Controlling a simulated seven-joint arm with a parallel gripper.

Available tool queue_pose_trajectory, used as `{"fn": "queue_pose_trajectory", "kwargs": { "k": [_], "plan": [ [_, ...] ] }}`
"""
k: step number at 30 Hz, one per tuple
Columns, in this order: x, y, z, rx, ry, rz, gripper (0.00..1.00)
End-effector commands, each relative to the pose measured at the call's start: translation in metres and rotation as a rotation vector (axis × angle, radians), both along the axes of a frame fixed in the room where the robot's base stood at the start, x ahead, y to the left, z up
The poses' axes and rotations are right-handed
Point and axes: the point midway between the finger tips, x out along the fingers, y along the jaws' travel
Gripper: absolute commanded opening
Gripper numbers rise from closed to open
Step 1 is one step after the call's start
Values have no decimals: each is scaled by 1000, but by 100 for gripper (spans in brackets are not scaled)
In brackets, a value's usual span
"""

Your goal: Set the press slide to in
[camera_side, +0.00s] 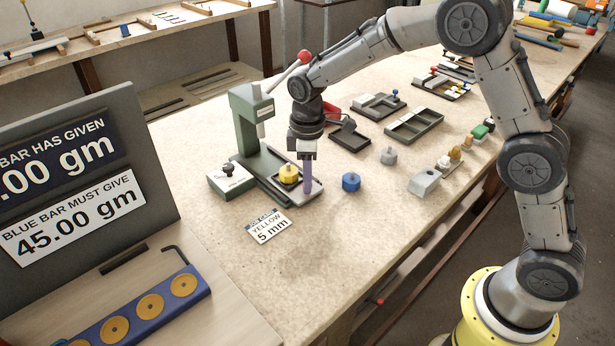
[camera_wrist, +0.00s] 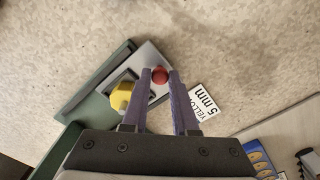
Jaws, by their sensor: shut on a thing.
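The green press (camera_side: 245,125) stands left of centre in the side view, with a grey ram (camera_side: 262,120) and a red-tipped lever (camera_side: 304,56). Its grey slide (camera_side: 301,199) reaches out from the base. My gripper (camera_side: 308,191) points down at the slide's outer end. In the wrist view its purple fingers are shut on a red knob (camera_wrist: 160,75) at the slide's end. The fingers hide this knob in the side view.
A job card reading yellow, 5 mm (camera_side: 268,226) lies in front of the press. A blue piece (camera_side: 351,182) and a grey piece (camera_side: 388,156) stand to the right. Dark trays (camera_side: 414,125) lie behind.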

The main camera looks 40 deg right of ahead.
Motion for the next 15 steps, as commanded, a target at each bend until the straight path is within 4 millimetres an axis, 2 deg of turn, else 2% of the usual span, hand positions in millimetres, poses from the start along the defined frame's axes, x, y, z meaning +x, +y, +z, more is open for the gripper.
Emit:
{"fn": "queue_pose_trajectory", "kwargs": {
  "k": [5, 15],
  "plan": [
    [7, 0, 1, 1, -4, 0, 0],
    [55, 0, 0, 1, -5, -1, 0]
  ]
}}
